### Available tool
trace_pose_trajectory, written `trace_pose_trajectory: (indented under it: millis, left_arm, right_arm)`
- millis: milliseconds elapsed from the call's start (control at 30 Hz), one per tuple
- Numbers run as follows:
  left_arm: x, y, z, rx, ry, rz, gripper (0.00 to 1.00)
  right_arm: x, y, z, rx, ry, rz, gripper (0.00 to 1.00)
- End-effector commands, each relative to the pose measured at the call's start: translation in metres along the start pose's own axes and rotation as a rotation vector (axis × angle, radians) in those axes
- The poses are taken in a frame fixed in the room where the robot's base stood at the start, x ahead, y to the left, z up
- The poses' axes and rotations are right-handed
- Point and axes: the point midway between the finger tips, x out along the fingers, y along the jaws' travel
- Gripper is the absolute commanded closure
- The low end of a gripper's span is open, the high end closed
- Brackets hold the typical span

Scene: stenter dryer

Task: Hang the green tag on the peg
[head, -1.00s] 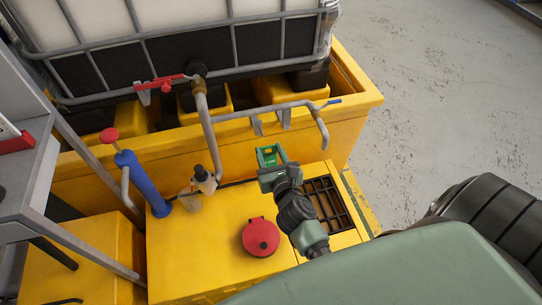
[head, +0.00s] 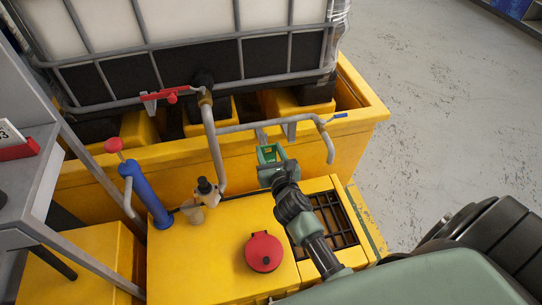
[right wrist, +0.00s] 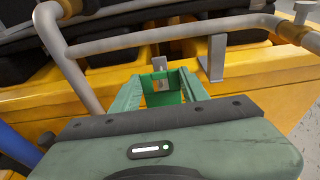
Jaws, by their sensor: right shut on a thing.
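My right gripper (head: 270,153) is above the yellow housing, just in front of the yellow bin wall. Its green fingers (right wrist: 160,92) point forward in the right wrist view, shut on the green tag (right wrist: 158,76), which spans between the fingertips. A second grey bracket (right wrist: 214,58) is to the right. I cannot tell for certain which is the peg. My left gripper is not in view.
A bent grey pipe (head: 215,150) with a red valve handle (head: 165,95) runs left of and above the gripper. A blue cylinder (head: 148,195), a small bottle (head: 205,190) and a red round cap (head: 264,252) are nearby. Open floor (head: 440,110) lies right.

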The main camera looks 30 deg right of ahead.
Motion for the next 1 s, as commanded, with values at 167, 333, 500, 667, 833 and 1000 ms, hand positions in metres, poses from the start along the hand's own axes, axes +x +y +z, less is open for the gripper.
trace_pose_trajectory:
  millis: [167, 333, 500, 667, 833, 1000]
  left_arm:
    - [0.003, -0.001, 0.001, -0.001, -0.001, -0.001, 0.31]
    - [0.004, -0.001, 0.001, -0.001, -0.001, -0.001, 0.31]
    - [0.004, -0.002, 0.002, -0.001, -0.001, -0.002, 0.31]
    - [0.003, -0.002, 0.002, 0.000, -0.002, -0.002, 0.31]
    - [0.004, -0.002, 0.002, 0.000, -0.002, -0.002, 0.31]
    - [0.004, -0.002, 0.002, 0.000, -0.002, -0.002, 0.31]
  right_arm:
    - [0.011, 0.000, 0.002, 0.000, -0.001, 0.000, 0.94]
    - [0.019, 0.000, 0.000, -0.001, -0.001, 0.000, 0.94]
    - [0.025, 0.000, 0.000, -0.002, -0.001, 0.000, 0.94]
    - [0.026, 0.000, -0.002, 0.000, 0.000, 0.000, 0.94]
    - [0.026, 0.000, -0.002, 0.000, 0.000, 0.000, 0.94]
    - [0.026, 0.000, -0.002, 0.000, -0.001, 0.000, 0.94]
